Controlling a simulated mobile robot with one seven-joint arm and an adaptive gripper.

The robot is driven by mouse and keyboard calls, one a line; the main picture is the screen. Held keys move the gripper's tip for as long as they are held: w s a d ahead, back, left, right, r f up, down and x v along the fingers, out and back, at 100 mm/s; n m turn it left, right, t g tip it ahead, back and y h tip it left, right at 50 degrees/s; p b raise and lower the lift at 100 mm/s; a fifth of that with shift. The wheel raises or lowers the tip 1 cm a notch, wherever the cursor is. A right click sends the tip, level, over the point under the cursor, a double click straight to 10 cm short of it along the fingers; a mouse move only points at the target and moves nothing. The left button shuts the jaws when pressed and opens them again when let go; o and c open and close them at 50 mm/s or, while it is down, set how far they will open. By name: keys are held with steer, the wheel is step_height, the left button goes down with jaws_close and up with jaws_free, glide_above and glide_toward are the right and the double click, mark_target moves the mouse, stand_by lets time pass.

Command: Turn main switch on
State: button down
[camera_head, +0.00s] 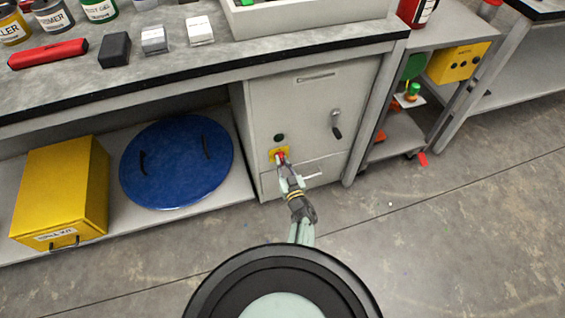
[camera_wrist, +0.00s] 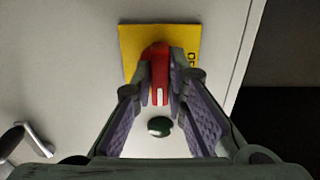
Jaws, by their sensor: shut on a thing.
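The main switch is a red knob (camera_wrist: 160,62) on a yellow plate (camera_wrist: 133,48), mounted on the front of a light grey cabinet (camera_head: 300,95). In the head view the yellow plate (camera_head: 272,153) and the red knob (camera_head: 280,156) sit low on the left of the cabinet front. My gripper (camera_wrist: 160,85) has its two fingertips on either side of the knob and is shut on it. It also shows in the head view (camera_head: 284,168). The knob's white mark points toward the bottom of the wrist view. Some lettering shows on the plate's right side, partly hidden by a finger.
A dark round button (camera_head: 279,138) is above the plate, and a lever handle (camera_head: 337,124) is to its right. A blue round lid (camera_head: 176,162) and a yellow box (camera_head: 62,190) are on the low shelf at left. The floor in front is mostly clear.

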stand_by(0.3)
steer(key=c, duration=1.6)
jaws_free()
steer(key=v, duration=1.2)
